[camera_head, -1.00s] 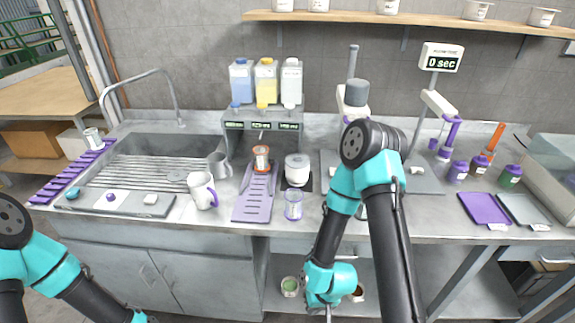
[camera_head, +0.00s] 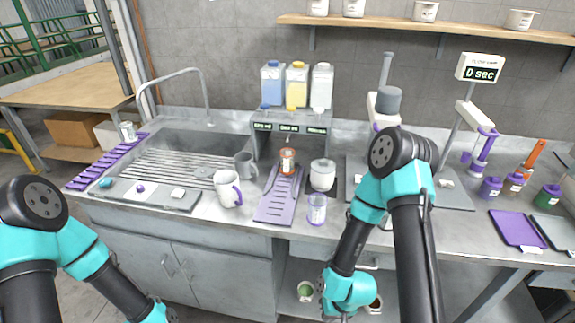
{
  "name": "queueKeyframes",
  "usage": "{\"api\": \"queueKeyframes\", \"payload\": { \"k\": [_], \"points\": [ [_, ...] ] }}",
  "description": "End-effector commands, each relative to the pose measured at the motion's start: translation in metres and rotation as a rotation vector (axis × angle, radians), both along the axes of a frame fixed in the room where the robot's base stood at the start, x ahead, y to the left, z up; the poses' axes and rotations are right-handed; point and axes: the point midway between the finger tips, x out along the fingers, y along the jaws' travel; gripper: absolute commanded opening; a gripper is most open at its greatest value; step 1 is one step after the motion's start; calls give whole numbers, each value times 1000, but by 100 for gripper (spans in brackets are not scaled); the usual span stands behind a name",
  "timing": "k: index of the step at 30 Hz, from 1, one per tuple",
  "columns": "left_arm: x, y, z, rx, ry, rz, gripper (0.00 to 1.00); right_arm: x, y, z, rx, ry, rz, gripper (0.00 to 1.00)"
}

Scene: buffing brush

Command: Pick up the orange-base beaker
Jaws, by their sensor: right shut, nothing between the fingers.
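The orange-base beaker (camera_head: 288,162), a small clear vessel with orange-red on it, stands upright under the dispenser on the purple slatted tray (camera_head: 277,205). My right gripper (camera_head: 338,319) is low at the bottom edge of the picture, below the counter front and well away from the beaker. It is shut and empty, and only partly visible. My left arm comes in at the lower left, and its gripper is out of the picture.
A purple-marked beaker (camera_head: 316,209) stands right of the tray's front end, near the counter edge. A white jar (camera_head: 322,175) is beside the tray. A mug (camera_head: 228,189) and a grey pitcher (camera_head: 245,165) stand left. The sink (camera_head: 190,145) lies further left.

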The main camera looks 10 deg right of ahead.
Motion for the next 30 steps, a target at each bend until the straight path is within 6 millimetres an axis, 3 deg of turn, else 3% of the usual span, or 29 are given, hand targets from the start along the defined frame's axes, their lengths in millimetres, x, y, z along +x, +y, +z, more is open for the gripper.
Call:
{"api": "queueKeyframes", "payload": {
  "k": [2,27,30],
  "points": [
    [0,0,0,0,0,0,6,0,0,0,0,0,0,0],
    [0,0,0,0,0,0,86,0,0,0,0,0,0,0],
    [0,0,0,0,0,0,86,0,0,0,0,0,0,0]
  ]
}}
